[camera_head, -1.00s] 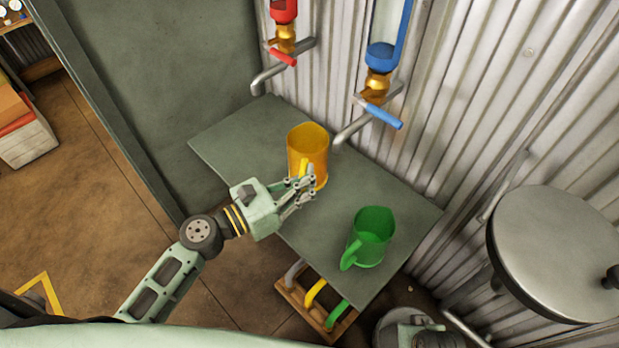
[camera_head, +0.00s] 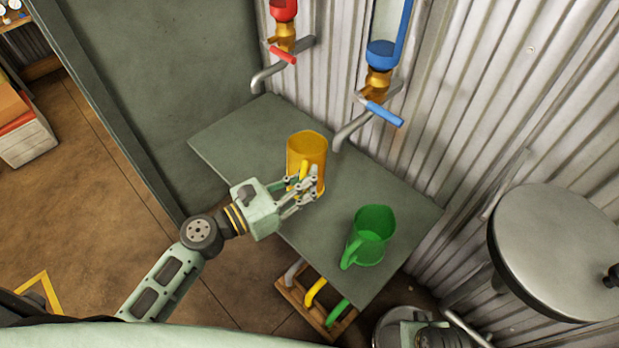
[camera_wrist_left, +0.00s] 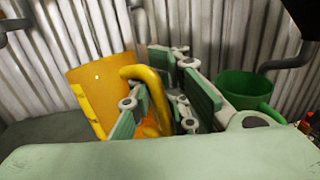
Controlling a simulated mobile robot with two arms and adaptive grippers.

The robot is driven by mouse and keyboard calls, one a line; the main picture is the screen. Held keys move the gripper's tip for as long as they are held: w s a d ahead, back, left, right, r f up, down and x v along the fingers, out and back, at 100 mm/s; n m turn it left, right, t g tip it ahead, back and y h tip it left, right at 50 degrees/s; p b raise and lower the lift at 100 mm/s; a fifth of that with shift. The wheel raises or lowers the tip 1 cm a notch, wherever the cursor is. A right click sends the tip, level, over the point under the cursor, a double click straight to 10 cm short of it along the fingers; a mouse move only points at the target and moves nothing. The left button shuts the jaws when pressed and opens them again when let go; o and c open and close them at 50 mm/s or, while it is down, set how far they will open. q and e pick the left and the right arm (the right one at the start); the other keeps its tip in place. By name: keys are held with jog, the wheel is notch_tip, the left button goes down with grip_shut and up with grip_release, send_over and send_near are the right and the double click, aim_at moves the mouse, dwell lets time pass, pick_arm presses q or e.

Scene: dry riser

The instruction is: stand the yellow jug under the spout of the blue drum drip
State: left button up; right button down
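The yellow jug (camera_head: 307,146) stands upright on the grey table, near its middle; it also shows in the left wrist view (camera_wrist_left: 95,85). My left gripper (camera_head: 303,183) is at the jug's near side, its fingers closed about the yellow handle (camera_wrist_left: 150,77), partly hiding it. The blue drum drip (camera_head: 382,55) hangs on the corrugated wall, with a blue lever (camera_head: 384,114). Its grey spout (camera_head: 350,130) ends above the table, just right of and behind the jug.
A green jug (camera_head: 370,232) stands on the table (camera_head: 235,140) to the right. A red drip (camera_head: 284,38) with its own spout is on the wall at left. A round metal lid (camera_head: 555,250) stands at the far right. The table's left end is clear.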

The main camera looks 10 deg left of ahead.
pick_arm(q)
jog(key=o, duration=0.5)
jog(key=shift+s, duration=0.1)
jog(key=v, duration=1.2)
